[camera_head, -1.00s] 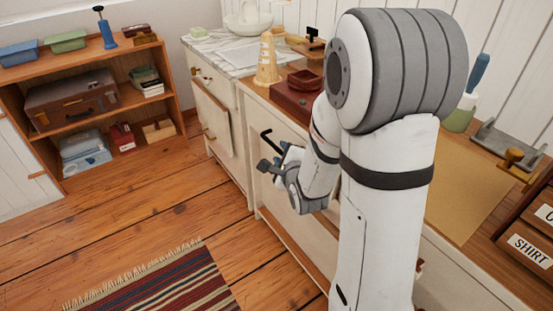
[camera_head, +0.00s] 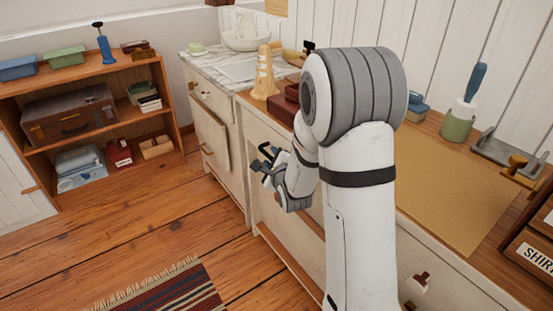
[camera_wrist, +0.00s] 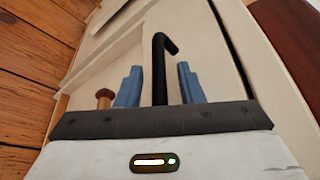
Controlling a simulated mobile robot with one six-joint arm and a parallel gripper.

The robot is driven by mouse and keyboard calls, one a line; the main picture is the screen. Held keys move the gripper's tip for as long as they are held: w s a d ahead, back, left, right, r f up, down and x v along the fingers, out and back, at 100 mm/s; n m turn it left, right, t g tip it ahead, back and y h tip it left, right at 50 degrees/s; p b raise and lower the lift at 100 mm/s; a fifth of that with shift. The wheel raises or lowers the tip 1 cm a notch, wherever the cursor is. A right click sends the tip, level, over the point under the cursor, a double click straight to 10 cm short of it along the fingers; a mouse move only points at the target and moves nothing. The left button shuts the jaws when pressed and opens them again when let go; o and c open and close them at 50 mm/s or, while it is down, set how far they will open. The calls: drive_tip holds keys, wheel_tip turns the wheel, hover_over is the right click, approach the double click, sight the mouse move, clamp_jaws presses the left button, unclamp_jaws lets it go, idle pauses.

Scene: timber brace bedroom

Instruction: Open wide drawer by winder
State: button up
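The wide drawer's cream front (camera_wrist: 205,45) is in the long cabinet under the wooden worktop; my arm hides much of it in the head view. A black bent handle (camera_wrist: 158,65) stands out from it and also shows in the head view (camera_head: 267,149). My gripper (camera_wrist: 158,85) is open, its two blue fingers on either side of the handle in the wrist view, with gaps on both sides. It also shows at the cabinet front in the head view (camera_head: 262,166). I cannot tell which worktop item is the winder; a dark red wooden block (camera_head: 281,106) stands above this front.
A yarn-like cone (camera_head: 266,75) stands on the worktop. A marble-topped cabinet (camera_head: 206,125) adjoins at left. A brown knob (camera_wrist: 104,97) is left of my fingers in the wrist view. A shelf unit (camera_head: 172,100) and striped rug (camera_head: 170,292) border open floor.

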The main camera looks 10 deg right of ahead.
clamp_jaws()
idle(0.4)
